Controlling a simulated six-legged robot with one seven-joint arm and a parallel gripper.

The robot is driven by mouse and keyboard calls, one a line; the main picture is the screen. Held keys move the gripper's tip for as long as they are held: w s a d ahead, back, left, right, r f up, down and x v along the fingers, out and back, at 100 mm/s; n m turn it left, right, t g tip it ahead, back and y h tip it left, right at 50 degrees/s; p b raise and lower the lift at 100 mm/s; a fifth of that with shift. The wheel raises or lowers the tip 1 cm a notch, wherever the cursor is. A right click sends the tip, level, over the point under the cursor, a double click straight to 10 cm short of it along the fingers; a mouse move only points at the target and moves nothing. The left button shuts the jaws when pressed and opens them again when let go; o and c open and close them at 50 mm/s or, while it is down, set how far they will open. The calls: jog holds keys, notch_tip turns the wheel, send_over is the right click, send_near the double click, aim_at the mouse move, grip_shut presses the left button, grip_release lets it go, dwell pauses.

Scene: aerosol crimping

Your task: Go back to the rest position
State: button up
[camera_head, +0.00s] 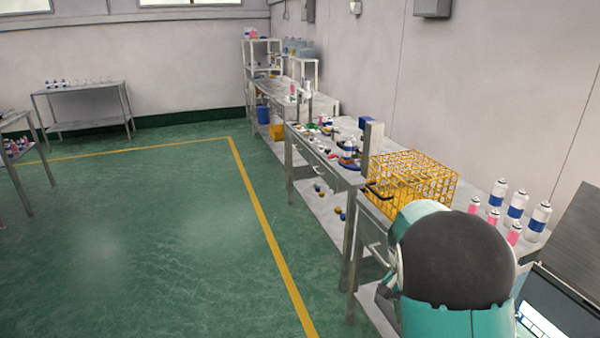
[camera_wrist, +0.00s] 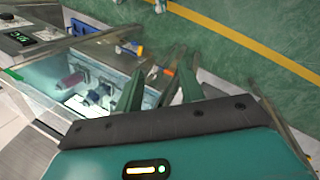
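My gripper (camera_wrist: 162,78) shows in the wrist view, with its two dark green fingers spread apart. I see nothing held between them. They point over the edge of a work area, with the green floor beyond. In the head view my teal and black arm fills the lower right, and the gripper itself is hidden there.
In the wrist view a clear-walled machine (camera_wrist: 62,88) with a lit display stands left of the fingers. In the head view a yellow wire basket (camera_head: 412,176) and several spray cans (camera_head: 516,207) stand on the right bench. The green floor (camera_head: 150,240) is clear.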

jog(key=s+a+r+n+t+y, duration=0.1)
jog(key=s+a+r+n+t, duration=0.2)
jog(key=r, duration=0.4)
jog(key=s+a+r+t+y, duration=0.1)
jog(key=s+a+r, duration=0.2)
jog(key=s+r, duration=0.25)
jog(key=s+a+r+n+t, duration=0.2)
jog(key=s+r, duration=0.1)
jog(key=s, duration=0.3)
jog(key=s+a+r+n+t, duration=0.2)
jog(key=s+a+r, duration=0.1)
jog(key=s, duration=0.3)
jog(key=shift+r+n+t, duration=0.3)
jog(key=shift+r+t, duration=0.1)
jog(key=shift+r, duration=0.1)
jog(key=shift+d, duration=0.1)
